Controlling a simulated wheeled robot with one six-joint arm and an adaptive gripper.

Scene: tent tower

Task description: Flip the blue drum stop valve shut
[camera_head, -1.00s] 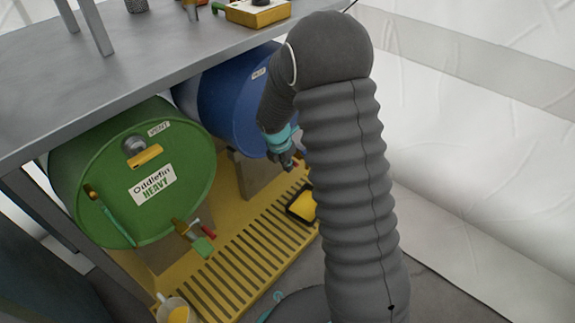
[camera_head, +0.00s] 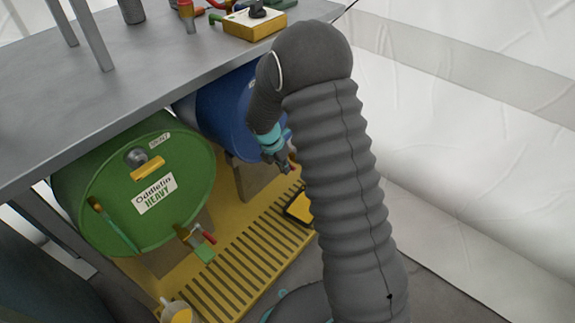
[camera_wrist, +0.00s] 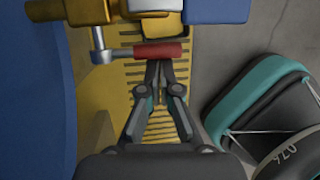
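The blue drum (camera_head: 226,118) lies under the bench, partly hidden behind my arm. Its flank fills the left of the wrist view (camera_wrist: 30,110). Its brass valve (camera_wrist: 88,12) shows at the top of the wrist view, with a metal stem and a red lever handle (camera_wrist: 158,51) pointing right across the picture. My gripper (camera_wrist: 158,70) has its fingertips close together, just below the handle in the wrist view. The fingers hold nothing. I cannot tell whether the tips touch the handle. In the head view my gripper (camera_head: 284,165) is near the blue drum's front.
A yellow slotted tray (camera_head: 240,262) runs below both drums. A yellow-and-black container (camera_head: 299,207) sits on it. The grey bench (camera_head: 130,85) overhangs the drums.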

